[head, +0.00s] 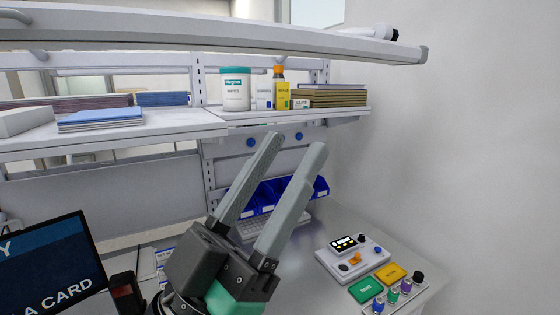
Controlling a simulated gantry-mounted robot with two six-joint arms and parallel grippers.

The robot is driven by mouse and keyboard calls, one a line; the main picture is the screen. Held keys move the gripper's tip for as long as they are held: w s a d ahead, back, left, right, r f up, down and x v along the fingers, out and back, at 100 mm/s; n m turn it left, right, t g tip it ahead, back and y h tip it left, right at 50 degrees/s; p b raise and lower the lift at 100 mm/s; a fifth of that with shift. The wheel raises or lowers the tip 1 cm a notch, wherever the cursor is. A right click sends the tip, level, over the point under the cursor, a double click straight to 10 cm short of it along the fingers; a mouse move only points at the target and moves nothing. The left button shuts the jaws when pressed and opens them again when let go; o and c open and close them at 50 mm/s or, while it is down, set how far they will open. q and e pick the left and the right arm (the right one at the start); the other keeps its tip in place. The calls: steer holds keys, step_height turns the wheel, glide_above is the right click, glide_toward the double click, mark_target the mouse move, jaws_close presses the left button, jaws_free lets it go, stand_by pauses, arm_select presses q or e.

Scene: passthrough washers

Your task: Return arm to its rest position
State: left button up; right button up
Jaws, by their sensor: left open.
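My left gripper (297,141) rises from the bottom centre of the head view. Its two long grey fingers point up and to the right, spread apart with nothing between them. It is in the air in front of the bench and hides part of the blue bins and the worktop. My right gripper is not in view.
Blue bins (313,188) stand at the back of the worktop (330,228). A white device (352,258), green pad (366,289), yellow pad (391,273) and several knobs are at right. A screen (50,270) is at lower left. A shelf (120,131) with a wipes tub (235,90) spans above.

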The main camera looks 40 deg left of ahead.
arm_select(q)
steer(key=shift+s+d+r+h, duration=0.3)
steer(key=shift+s+r, duration=0.2)
steer(key=shift+r, duration=0.15)
step_height(320, 180, up, 15)
steer(key=p, duration=1.5)
steer(key=shift+f, duration=0.15)
steer(key=shift+a, duration=0.1)
